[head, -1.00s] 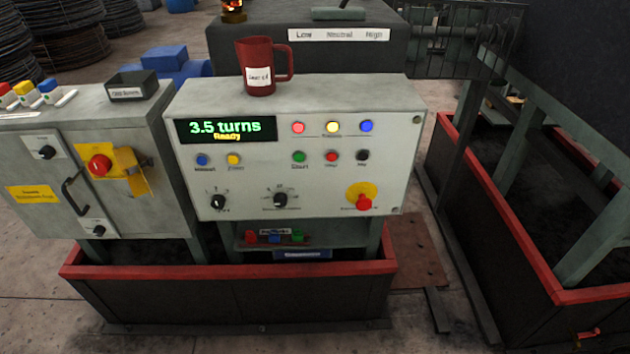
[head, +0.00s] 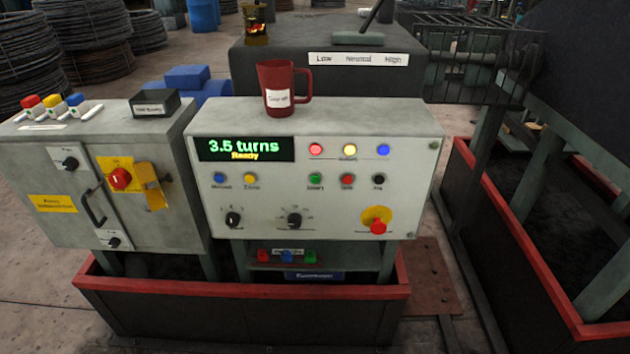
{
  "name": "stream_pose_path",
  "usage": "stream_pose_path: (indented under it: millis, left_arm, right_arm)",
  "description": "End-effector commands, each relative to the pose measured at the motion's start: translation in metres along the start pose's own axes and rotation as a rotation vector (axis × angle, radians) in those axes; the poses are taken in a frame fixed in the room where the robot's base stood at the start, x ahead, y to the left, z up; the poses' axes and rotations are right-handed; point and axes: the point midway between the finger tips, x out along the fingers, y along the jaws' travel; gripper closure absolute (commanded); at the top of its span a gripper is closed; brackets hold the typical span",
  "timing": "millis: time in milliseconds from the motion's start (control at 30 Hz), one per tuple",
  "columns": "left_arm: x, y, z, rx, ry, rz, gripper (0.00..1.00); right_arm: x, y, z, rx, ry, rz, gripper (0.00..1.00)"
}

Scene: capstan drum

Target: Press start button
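The start button (head: 315,179) is a small green round button in the middle of the light grey control panel (head: 335,205). A label under it appears to read "Start". A red button (head: 347,180) and a black one (head: 378,180) sit to its right. The display (head: 245,148) above left reads "3.5 turns" and "Ready". Red, yellow and blue lamps (head: 349,150) are in a row above the button. Nothing covers the button. Neither of my grippers is in view.
A red mug (head: 278,88) stands on top of the panel box. A red emergency-type knob (head: 378,226) is at lower right. A grey cabinet (head: 75,190) with a red rotary switch stands left. A red-rimmed trough (head: 240,290) runs below; another lies right.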

Motion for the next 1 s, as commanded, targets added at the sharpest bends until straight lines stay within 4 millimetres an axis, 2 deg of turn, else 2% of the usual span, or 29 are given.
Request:
stream_pose_path:
  millis: [33,367,1000]
  left_arm:
    - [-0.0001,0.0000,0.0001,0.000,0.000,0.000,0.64]
    - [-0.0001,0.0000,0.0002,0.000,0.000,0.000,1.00]
    - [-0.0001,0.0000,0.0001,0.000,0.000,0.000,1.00]
  right_arm:
    - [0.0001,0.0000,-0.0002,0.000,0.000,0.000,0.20]
    - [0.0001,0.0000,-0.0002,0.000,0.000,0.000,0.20]
    - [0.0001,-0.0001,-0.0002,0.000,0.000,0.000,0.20]
